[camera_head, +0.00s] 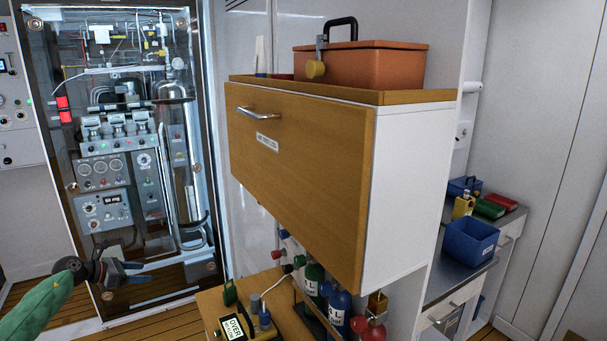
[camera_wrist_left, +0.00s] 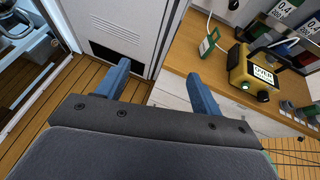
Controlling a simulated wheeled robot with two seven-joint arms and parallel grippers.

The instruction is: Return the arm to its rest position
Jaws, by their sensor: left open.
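My left gripper (camera_head: 122,270) is at the lower left of the head view, at the end of my green-sleeved arm, in front of the glass-fronted equipment panel (camera_head: 130,150). In the left wrist view its two blue fingers (camera_wrist_left: 160,88) stand wide apart with nothing between them. It is clear of the wooden counter, which lies to its right. My right gripper is not in either view.
A wooden wall cabinet (camera_head: 300,165) with an orange toolbox (camera_head: 365,65) on top juts out at the centre. Below it, a yellow device (camera_head: 236,325) and gas bottles (camera_head: 338,305) stand on the counter (camera_wrist_left: 190,50). A blue bin (camera_head: 470,241) sits at right.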

